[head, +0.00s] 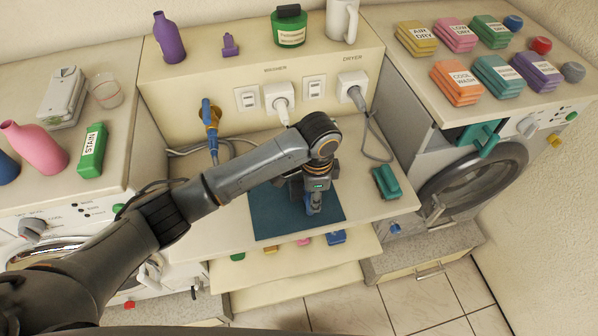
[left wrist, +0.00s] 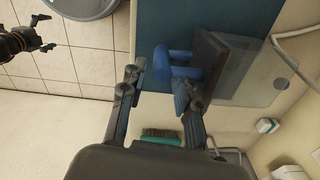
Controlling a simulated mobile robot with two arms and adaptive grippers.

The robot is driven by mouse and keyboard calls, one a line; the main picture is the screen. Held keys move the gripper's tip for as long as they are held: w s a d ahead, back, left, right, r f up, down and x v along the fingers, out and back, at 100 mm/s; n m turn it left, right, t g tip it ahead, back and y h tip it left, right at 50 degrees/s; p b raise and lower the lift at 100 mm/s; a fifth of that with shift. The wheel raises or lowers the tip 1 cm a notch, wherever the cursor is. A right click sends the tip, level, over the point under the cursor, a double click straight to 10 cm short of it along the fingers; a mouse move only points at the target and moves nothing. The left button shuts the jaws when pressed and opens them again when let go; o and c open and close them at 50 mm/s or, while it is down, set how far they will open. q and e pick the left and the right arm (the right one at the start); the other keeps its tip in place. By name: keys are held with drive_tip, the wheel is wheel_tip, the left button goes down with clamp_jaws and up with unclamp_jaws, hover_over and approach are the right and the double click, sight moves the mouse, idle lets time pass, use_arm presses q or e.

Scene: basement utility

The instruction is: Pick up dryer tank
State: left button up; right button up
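What looks like the dryer tank (left wrist: 256,76) is a clear box with a dark end plate and a blue looped handle (left wrist: 178,72), lying over the blue mat in the left wrist view. My left gripper (left wrist: 158,82) is open, with its fingers apart and the handle at their tips; I cannot tell whether they touch it. In the head view my left gripper (head: 313,207) points down over the mat (head: 272,222) and the arm hides most of the tank. My right gripper (left wrist: 44,34) is open and empty at the upper left of the left wrist view, over the floor.
A teal brush (head: 386,181) lies right of the mat; it also shows in the left wrist view (left wrist: 160,137). The dryer (head: 463,182) stands at right with a teal handle (head: 487,140) at its top left. Plugs and cords (head: 352,90) line the wall behind.

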use_arm(q)
drive_tip(key=f, duration=0.2)
drive_tip(key=f+p, duration=0.1)
drive_tip(key=shift+a+f, duration=0.25)
drive_tip(key=shift+f, duration=0.45)
drive_tip(key=shift+c, duration=0.4)
clamp_jaws()
drive_tip(key=shift+r, duration=0.1)
